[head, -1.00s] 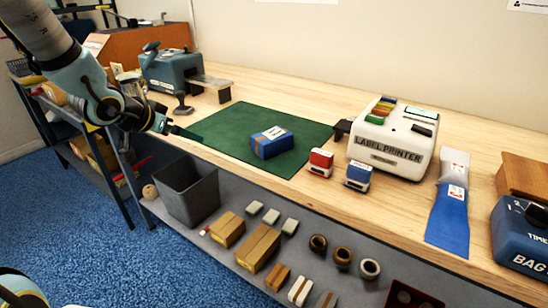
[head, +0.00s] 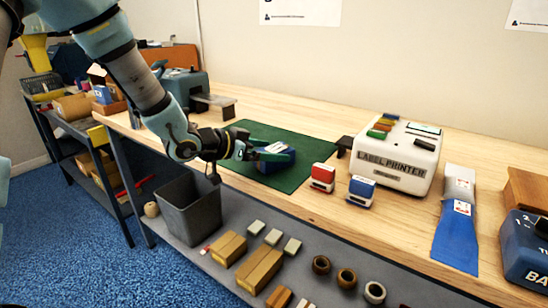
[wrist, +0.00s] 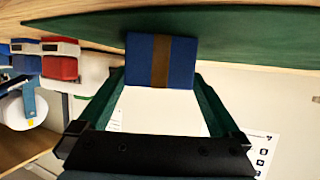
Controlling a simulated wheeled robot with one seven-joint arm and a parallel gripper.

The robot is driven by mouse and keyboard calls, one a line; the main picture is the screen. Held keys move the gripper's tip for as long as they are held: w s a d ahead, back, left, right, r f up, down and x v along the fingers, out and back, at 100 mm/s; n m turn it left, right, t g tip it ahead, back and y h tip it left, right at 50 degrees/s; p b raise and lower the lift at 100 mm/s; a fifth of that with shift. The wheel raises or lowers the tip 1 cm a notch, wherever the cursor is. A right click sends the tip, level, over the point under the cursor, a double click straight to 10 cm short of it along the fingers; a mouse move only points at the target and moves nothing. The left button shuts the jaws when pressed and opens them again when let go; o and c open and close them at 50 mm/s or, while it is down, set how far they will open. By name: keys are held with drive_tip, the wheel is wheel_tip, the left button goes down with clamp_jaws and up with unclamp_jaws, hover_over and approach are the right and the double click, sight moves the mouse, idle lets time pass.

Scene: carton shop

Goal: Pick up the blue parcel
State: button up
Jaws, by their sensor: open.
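The blue parcel (head: 278,163) sits on the green mat (head: 305,171) on the workbench. In the head view my gripper (head: 262,152) is at its left side, and the fingers partly cover it. In the wrist view the parcel (wrist: 143,61), with a brown tape band, is centred at the tips of my gripper (wrist: 158,80). The two green fingers are open, one on each side of it. I cannot tell whether they touch it.
A red stamp (head: 322,178) and a blue stamp (head: 361,191) stand right of the mat, with the label printer (head: 398,155) behind. A blue machine (head: 183,88) stands at the back left. A grey bin (head: 190,212) is below the bench edge.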

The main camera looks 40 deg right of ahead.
drive_tip(key=x, duration=0.4)
drive_tip(key=shift+s+d+f+p, duration=0.15)
drive_tip(key=shift+d+f+p, duration=0.05)
drive_tip(key=shift+p, duration=0.2)
drive_tip(key=c, duration=1.5)
